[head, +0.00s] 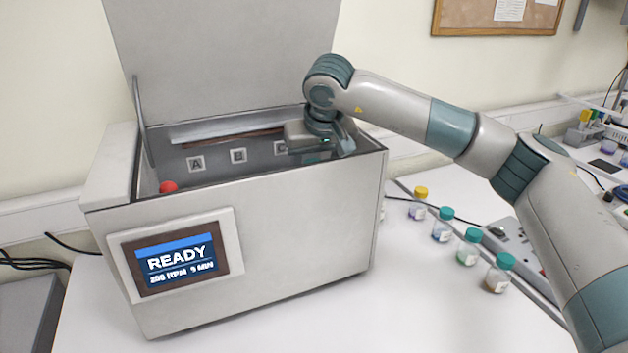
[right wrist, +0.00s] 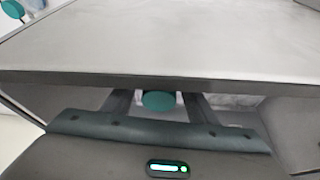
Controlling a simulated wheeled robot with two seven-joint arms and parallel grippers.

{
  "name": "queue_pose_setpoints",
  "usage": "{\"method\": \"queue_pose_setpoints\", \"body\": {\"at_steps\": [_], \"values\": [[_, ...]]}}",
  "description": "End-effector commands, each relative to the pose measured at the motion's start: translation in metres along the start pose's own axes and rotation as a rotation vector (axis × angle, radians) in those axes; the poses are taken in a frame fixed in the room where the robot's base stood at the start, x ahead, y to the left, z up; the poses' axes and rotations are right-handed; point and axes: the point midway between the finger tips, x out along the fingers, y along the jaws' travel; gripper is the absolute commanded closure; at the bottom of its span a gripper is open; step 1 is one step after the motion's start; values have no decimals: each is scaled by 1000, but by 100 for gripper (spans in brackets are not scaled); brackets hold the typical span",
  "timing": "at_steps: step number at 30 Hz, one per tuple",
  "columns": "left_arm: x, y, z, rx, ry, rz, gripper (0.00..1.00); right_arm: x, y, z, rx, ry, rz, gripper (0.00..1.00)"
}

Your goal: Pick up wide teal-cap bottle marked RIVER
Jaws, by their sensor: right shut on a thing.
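My right gripper (head: 318,146) reaches down into the open box machine, near its right end by the letter C. In the right wrist view its two fingers (right wrist: 158,106) are closed around a bottle with a teal cap (right wrist: 159,101). The bottle's body and any marking are mostly hidden below the cap. In the head view the gripper and the front wall hide most of it. Other teal-capped bottles (head: 473,236) stand on the table right of the machine; their labels are too small to read. My left gripper is not in view.
The machine (head: 250,260) has its lid (head: 220,60) raised and its screen (head: 178,262) reads READY. Inside, a red knob (head: 168,187) sits at the left, below letters A and B. A yellow-capped bottle (head: 421,193) stands right of the machine. The table front is clear.

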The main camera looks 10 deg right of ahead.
Motion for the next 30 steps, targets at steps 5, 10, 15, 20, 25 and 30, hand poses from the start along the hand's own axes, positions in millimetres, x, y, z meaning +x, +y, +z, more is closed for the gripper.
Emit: {"method": "queue_pose_setpoints", "body": {"at_steps": [5, 10, 15, 20, 25, 30], "values": [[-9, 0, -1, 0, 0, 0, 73, -17, 0, -8, 1, 4, -1, 100], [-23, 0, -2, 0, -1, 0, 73, -43, 0, -19, 1, 5, -1, 100], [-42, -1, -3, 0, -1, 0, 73, -78, 0, -33, 1, 5, 0, 100], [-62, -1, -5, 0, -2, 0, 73, -112, 0, -47, 1, 4, 0, 100], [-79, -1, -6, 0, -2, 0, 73, -141, 1, -59, 0, 4, 0, 100], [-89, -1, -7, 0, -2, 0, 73, -158, 1, -66, 0, 3, 0, 100]]}}
